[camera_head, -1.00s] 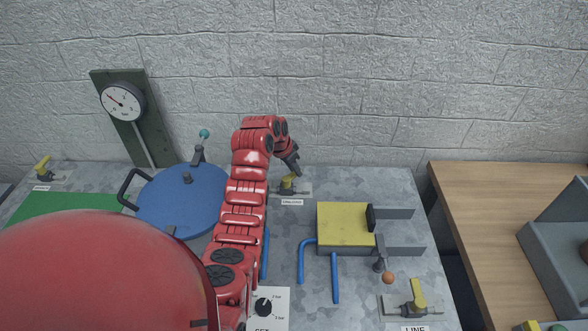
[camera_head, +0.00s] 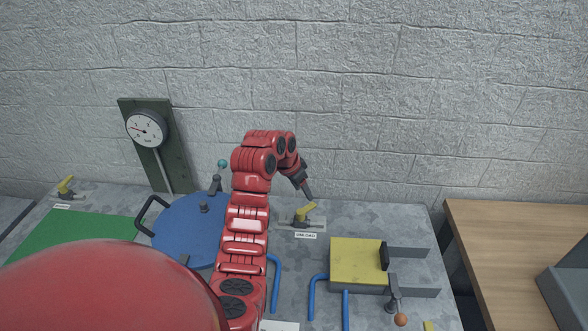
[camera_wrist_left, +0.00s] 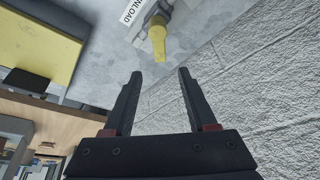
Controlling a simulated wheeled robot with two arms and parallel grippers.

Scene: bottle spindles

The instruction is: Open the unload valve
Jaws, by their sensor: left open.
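The unload valve (camera_head: 304,213) has a yellow handle and sits on a pale plate near the back of the grey bench, with a label in front of it. In the left wrist view its yellow handle (camera_wrist_left: 158,42) shows beyond the fingertips, beside the label reading "UNLOAD". My left gripper (camera_head: 309,195) is above and close to the handle, pointing down. In the left wrist view its fingers (camera_wrist_left: 157,73) are apart with nothing between them. The handle is beyond the tips, not between them. My right gripper is not in view.
A blue round lid (camera_head: 190,235) with a black handle lies left of my arm. A yellow block (camera_head: 357,262) with grey rails and blue pipes (camera_head: 274,280) are in front of the valve. A gauge (camera_head: 146,129) stands at the back left. The stone wall is close behind.

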